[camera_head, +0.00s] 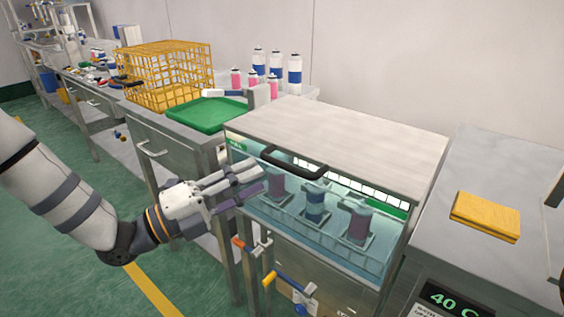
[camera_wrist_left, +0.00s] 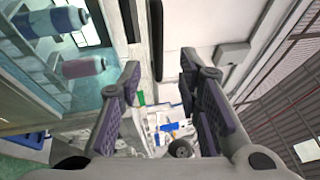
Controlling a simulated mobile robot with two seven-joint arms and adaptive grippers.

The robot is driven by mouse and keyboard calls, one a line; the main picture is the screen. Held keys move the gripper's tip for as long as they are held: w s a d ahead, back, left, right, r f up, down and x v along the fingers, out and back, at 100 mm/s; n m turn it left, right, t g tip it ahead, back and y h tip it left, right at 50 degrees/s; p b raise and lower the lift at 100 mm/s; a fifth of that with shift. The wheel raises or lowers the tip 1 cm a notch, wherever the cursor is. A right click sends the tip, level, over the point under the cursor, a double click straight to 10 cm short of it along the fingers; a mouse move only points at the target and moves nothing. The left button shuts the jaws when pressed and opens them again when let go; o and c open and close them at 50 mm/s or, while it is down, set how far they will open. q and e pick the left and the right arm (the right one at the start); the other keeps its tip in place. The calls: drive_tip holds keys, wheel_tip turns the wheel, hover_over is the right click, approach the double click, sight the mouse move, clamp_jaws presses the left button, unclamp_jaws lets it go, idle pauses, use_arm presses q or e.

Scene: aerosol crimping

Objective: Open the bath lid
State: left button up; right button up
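The bath lid (camera_head: 345,135) is a flat pale panel lying across the top of the glass-sided bath (camera_head: 385,255). A black bar handle (camera_head: 293,163) runs along its front edge. Through the glass, several cans stand in holders in bluish water. My left gripper (camera_head: 258,182) is open and empty, just left of the handle and in front of the bath glass. In the left wrist view my fingers (camera_wrist_left: 166,82) are spread apart, with a dark bar, likely the handle (camera_wrist_left: 156,38), beyond and between them. I cannot tell whether they touch it. My right gripper is out of view.
A green tray (camera_head: 205,114) and a yellow wire basket (camera_head: 165,75) stand on the bench at left. Bottles (camera_head: 294,75) stand behind the bath. Coloured valve handles (camera_head: 290,283) stick out below its front. A yellow sponge-like block (camera_head: 485,215) lies on the right-hand unit.

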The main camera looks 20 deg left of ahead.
sight(280, 167)
use_arm(q)
drive_tip(key=x, duration=0.7)
drive_tip(key=shift+w+d, duration=0.15)
drive_tip(key=shift+w, duration=0.2)
clamp_jaws()
